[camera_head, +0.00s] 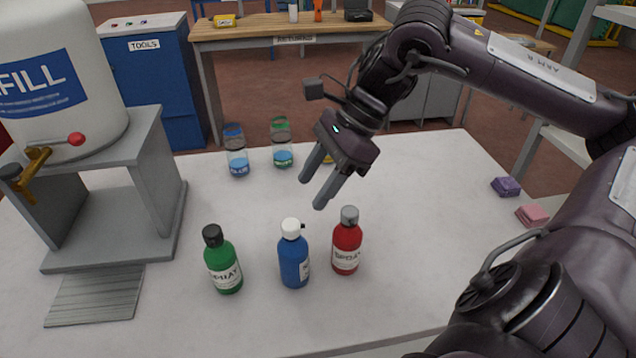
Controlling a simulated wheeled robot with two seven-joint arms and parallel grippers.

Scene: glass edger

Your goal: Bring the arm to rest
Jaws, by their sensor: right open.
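My right gripper (321,184) hangs over the middle of the white table, its two fingers apart with nothing between them. Its arm comes in from the right side. Below and in front of it stand a red bottle (347,243) with a grey cap, a blue bottle (294,258) with a white cap and a green bottle (223,262) with a black cap, all upright. The fingertips are above and behind the red and blue bottles, apart from them. My left gripper is not in view.
Two clear jars, one with a blue lid (235,150) and one with a green lid (281,142), stand at the table's back. A white tank (62,85) on a grey stand (165,190) fills the left. Purple (506,187) and pink (532,215) stacks lie at the right. The table (420,200) right of the bottles is clear.

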